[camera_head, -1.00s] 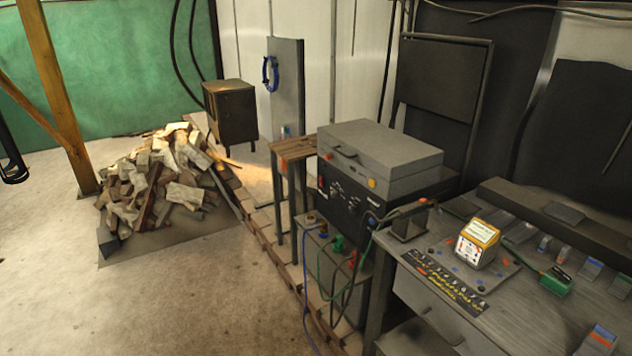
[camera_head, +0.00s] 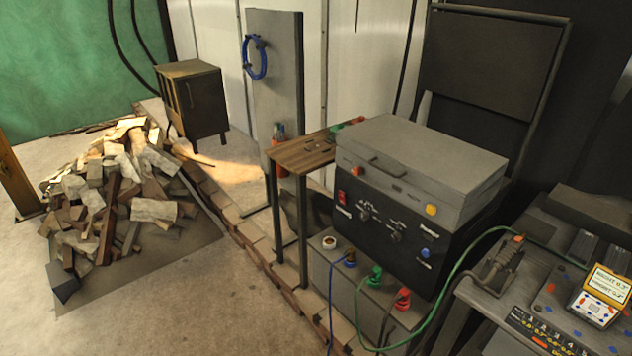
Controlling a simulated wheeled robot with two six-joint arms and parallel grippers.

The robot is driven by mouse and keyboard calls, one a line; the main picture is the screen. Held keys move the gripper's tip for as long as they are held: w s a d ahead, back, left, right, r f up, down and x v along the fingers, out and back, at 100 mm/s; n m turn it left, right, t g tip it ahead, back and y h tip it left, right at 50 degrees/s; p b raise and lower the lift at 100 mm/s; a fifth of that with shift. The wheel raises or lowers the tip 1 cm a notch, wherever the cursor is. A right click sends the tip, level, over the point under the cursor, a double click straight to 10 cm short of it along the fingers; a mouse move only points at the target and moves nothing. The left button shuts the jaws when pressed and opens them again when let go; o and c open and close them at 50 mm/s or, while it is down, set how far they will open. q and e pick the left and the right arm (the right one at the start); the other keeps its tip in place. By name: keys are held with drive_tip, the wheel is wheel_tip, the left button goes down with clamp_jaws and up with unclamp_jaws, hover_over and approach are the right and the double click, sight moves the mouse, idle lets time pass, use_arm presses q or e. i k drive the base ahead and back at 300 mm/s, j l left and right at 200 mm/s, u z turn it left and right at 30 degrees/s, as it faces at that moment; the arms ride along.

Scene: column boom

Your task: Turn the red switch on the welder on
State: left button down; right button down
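The welder (camera_head: 395,225) is a black box with a dark front panel, standing on a grey cabinet at right of centre. Its red switch (camera_head: 342,197) is small and sits at the left end of the front panel. I cannot tell its position. Two dark knobs, a yellow button (camera_head: 431,210) and a blue button (camera_head: 425,253) are on the same side. A grey case (camera_head: 420,165) with a handle lies on top of the welder. Neither of my grippers shows in this view.
A small wooden table (camera_head: 303,153) stands left of the welder. Green and blue cables hang around the cabinet (camera_head: 345,283) below. A workbench (camera_head: 490,305) with a yellow-topped box (camera_head: 600,297) is at right. A wood pile (camera_head: 120,200) lies at left, with open floor (camera_head: 190,310) in front.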

sight(342, 196)
drive_tip(key=i+j, duration=0.5)
drive_tip(key=i+j+z, duration=0.1)
drive_tip(key=i+j, duration=0.35)
drive_tip(key=j, duration=0.2)
drive_tip(key=i+j, duration=0.5)
drive_tip(key=j+z, duration=0.05)
